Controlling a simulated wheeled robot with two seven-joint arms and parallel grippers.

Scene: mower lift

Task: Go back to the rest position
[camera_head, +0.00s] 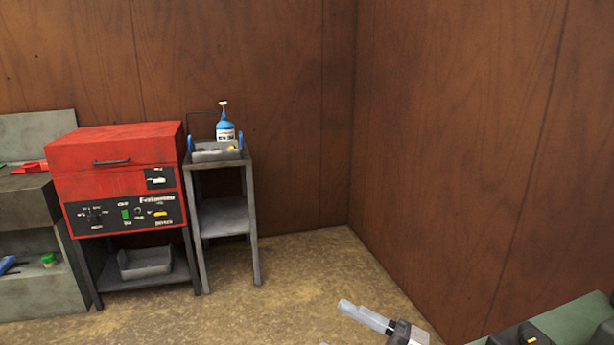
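My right gripper (333,322) seems to be the pale finger and grey block at the bottom edge, right of centre. One finger points left and up over the floor; only a small pale tip, apparently the other finger, shows below it at the frame edge. The two tips stand apart with bare floor between them, and I see nothing held. Most of this gripper and its arm is cut off. My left gripper is out of view.
A red machine (113,152) on a stand and a grey metal stand (224,215) with a blue bottle (225,127) and tray are at the left. A grey bench (35,245) stands at the far left. A green surface (575,318) with dark parts fills the lower right. The middle floor is clear.

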